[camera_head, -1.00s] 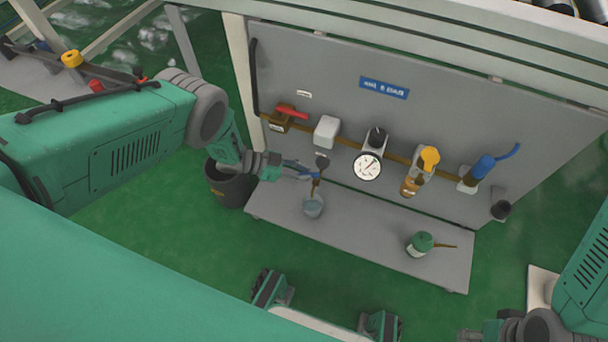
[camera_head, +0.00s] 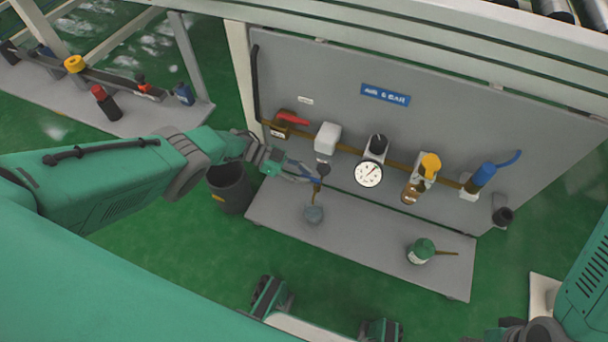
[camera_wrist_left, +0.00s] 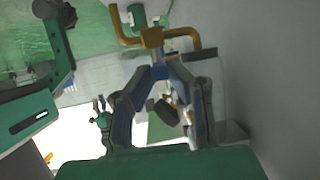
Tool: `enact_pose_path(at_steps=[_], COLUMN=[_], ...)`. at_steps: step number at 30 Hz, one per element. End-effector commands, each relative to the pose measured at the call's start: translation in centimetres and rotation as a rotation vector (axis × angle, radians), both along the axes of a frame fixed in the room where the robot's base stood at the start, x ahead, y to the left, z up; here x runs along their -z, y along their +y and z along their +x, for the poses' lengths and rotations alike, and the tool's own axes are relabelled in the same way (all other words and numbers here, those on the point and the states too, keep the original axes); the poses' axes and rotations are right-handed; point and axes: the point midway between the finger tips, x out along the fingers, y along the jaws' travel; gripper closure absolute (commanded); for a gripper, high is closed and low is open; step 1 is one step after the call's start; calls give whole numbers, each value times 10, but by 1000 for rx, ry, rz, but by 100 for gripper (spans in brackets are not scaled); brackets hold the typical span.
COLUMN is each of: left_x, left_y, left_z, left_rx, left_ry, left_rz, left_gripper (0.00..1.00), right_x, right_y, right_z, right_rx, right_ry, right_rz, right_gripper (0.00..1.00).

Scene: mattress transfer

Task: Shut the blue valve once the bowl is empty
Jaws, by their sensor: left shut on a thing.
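In the head view a white filter unit (camera_head: 328,137) is on the brown pipe of the grey panel, with a small dark bowl (camera_head: 323,170) under it. The small blue valve (camera_head: 317,182) is below that bowl. My left gripper (camera_head: 310,178) reaches it from the left. In the wrist view its fingers (camera_wrist_left: 160,76) are shut on the blue valve, just beside a brass fitting (camera_wrist_left: 152,38). How much liquid the bowl holds cannot be seen. My right gripper is only partly visible at the bottom right edge.
The same pipe carries a red-handled valve (camera_head: 292,118), a round gauge (camera_head: 368,174), a yellow-topped unit (camera_head: 430,165) and another blue-handled part (camera_head: 484,174). A green can (camera_head: 423,249) stands on the grey shelf (camera_head: 370,246). A dark bin (camera_head: 231,190) stands at its left.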

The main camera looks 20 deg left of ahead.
Motion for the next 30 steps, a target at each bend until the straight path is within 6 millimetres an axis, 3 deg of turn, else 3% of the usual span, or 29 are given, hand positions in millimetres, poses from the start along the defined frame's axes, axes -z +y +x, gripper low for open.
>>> enact_pose_path(at_steps=[12,13,14,15,25,30], left_x=[-1,-1,-1,-1,-1,-5], left_y=[-2,-2,-2,-3,-1,9], left_z=[-1,-1,-1,-1,-1,-1], left_rx=[6,7,7,7,8,8], left_ry=[2,3,3,3,2,4], left_rz=[-5,-5,-5,-5,-5,-2], left_gripper=[100,80,69,67,67,67], right_x=[0,0,0,0,-1,-1], right_y=[0,0,0,0,0,0], right_z=[0,0,0,0,-1,-1], right_rx=[0,0,0,0,0,0], right_ry=[0,0,0,0,-2,-3], right_rz=[0,0,0,0,0,0], right_gripper=[60,60,60,60,60,60])
